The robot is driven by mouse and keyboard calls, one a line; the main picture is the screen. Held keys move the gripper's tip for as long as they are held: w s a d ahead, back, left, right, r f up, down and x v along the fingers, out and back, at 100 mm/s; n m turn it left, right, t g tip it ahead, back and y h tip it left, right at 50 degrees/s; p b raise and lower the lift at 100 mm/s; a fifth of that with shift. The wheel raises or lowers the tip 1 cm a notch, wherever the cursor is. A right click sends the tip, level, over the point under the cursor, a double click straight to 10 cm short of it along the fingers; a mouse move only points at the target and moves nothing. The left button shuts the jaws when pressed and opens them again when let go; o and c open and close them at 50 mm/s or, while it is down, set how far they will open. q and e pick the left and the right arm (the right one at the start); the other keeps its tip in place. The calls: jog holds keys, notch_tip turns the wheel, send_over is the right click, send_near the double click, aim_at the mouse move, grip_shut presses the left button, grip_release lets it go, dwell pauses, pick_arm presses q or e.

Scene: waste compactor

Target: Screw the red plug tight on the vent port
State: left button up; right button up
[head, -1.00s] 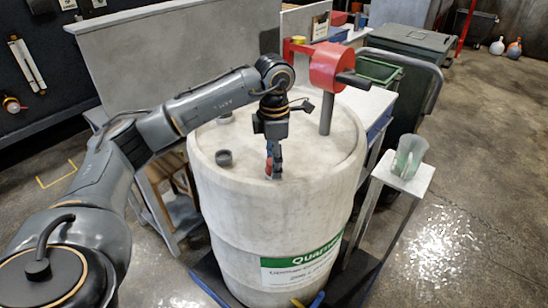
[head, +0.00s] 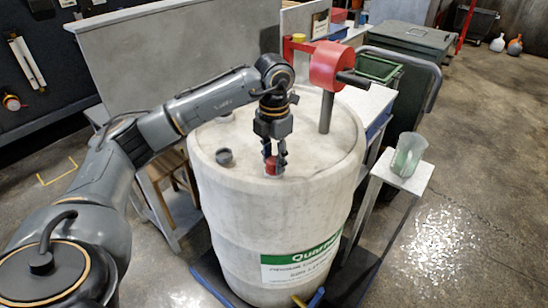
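The red plug (head: 270,166) sits at the vent port on the near part of the white drum's (head: 225,200) top. The port itself is hidden under the plug and fingers. My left gripper (head: 274,162) points straight down over the plug, with its fingers on either side of it. The fingers look close to the plug, but I cannot tell whether they touch it. The plug looks upright; its thread and seating are too small to see. My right gripper is not in view.
A red pump (head: 330,66) on a grey pipe rises at the back right. A clear jug (head: 408,156) stands on a small stand to the right. A grey panel is behind.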

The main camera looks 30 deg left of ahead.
pick_arm(q)
jog(key=o, duration=0.4)
grip_shut()
jog(key=m+b, duration=0.1)
jog(key=m, duration=0.3)
jog(key=shift+m, duration=0.6)
jog(key=m, duration=0.4)
jog(key=shift+b, duration=0.4)
jog(key=shift+m, duration=0.6)
